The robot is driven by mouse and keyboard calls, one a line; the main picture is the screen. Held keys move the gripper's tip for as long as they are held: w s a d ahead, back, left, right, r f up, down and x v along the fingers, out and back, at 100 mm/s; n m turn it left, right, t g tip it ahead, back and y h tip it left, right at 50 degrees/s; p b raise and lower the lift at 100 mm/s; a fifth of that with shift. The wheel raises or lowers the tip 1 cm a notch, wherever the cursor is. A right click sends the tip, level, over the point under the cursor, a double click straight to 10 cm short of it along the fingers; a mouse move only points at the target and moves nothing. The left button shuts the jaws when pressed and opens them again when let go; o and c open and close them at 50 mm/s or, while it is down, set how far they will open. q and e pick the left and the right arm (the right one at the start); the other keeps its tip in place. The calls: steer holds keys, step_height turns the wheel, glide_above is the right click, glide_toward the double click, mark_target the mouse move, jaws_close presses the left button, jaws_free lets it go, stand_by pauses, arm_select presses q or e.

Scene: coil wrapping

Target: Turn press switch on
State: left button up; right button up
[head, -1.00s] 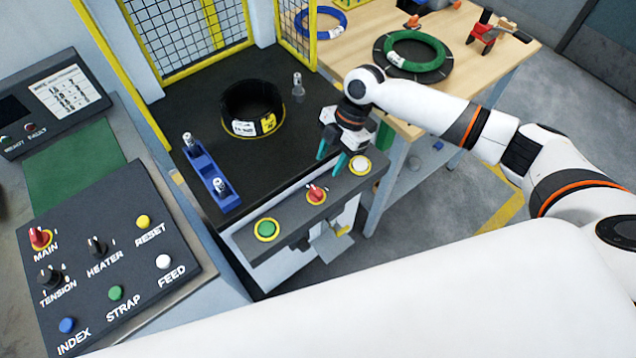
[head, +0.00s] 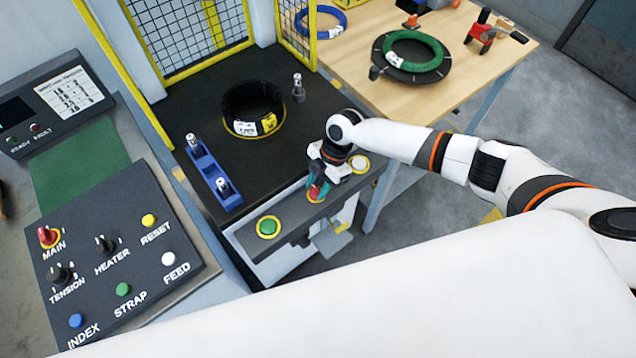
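The press's front panel (head: 290,228) carries a red switch (head: 316,193) on a yellow ring, between a green button (head: 268,227) and a white button (head: 359,164). My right gripper (head: 318,188) is down at the red switch, with its teal fingertips at the knob. The fingers partly hide the knob, and I cannot tell whether they are closed on it or just around it. My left gripper is not in view.
A control box (head: 120,262) at the left has a red MAIN switch (head: 48,237) and several knobs and buttons. A black coil (head: 252,103) sits on the black press bed, near a blue block (head: 207,168) with metal pins. A wooden table (head: 362,92) holds a green coil (head: 414,50).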

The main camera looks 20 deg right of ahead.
steer(key=c, duration=0.4)
steer(key=m+t+p, duration=0.1)
steer(key=m, duration=0.1)
steer(key=m+t+p, duration=0.1)
steer(key=m+p, duration=0.1)
steer(key=m, duration=0.1)
steer(key=shift+s+r+m, duration=0.15)
steer(key=shift+r+m, duration=0.05)
steer(key=shift+m, duration=0.1)
steer(key=m+t+p, duration=0.1)
steer(key=m+p, duration=0.1)
steer(key=m, duration=0.1)
steer(key=m+t+p, duration=0.1)
steer(key=m+p, duration=0.2)
steer(key=shift+s+a+h, duration=0.1)
steer(key=shift+h, duration=0.3)
steer(key=m+t+p, duration=0.1)
steer(key=m, duration=0.2)
steer(key=shift+a+h+p, duration=0.1)
steer(key=shift+h+p, duration=0.25)
steer(key=shift+h, duration=0.05)
steer(key=shift+f+m+t+h, duration=0.1)
steer(key=shift+m+t+h, duration=0.45)
steer(key=shift+m, duration=1.15)
